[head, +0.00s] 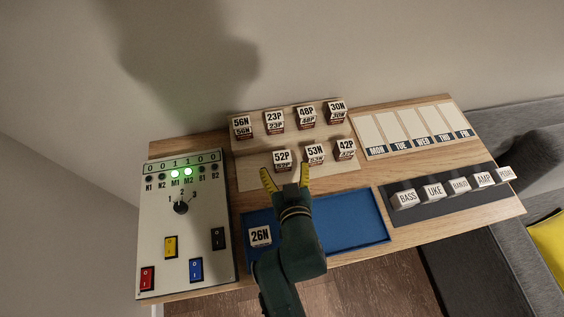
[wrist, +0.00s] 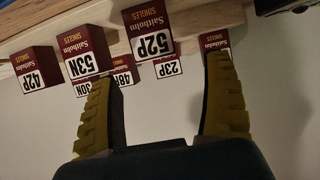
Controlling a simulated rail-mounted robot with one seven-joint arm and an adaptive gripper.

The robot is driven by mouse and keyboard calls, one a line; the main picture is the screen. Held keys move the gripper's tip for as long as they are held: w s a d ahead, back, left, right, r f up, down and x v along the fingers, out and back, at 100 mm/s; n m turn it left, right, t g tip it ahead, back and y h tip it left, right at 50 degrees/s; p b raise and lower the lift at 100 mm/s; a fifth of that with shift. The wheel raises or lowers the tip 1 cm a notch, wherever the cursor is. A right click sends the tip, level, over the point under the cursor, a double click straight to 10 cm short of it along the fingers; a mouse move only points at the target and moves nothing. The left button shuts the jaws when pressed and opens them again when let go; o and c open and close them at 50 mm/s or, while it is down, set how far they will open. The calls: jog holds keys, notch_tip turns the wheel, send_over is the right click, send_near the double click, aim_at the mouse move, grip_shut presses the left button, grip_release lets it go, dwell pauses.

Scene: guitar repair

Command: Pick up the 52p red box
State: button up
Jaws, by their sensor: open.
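The 52p box (head: 282,158) sits in the front row of the light wooden rack in the head view, with a white label on it. In the wrist view the 52P box (wrist: 148,30) shows a dark red side and a white label, ahead of and between the fingertips. My gripper (head: 285,178) is open and empty, just in front of the 52P box. In the wrist view my gripper (wrist: 162,75) has its yellow fingers spread wide, with the box beyond the tips. I see no contact with it.
The 53N box (head: 315,153) stands close to the right of the 52P box, and the 42P box (head: 345,148) beyond it. A back row holds several boxes, including 23P (head: 274,121). A blue tray (head: 355,222) with a 26N box (head: 260,236) lies in front. A switch panel (head: 205,215) is at left.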

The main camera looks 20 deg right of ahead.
aim_at(283, 162)
jog(key=b+x, duration=0.2)
jog(key=x, duration=0.4)
jog(key=shift+d+f, duration=0.2)
jog(key=shift+f, duration=0.1)
jog(key=shift+s, duration=0.15)
jog(key=c, duration=1.4)
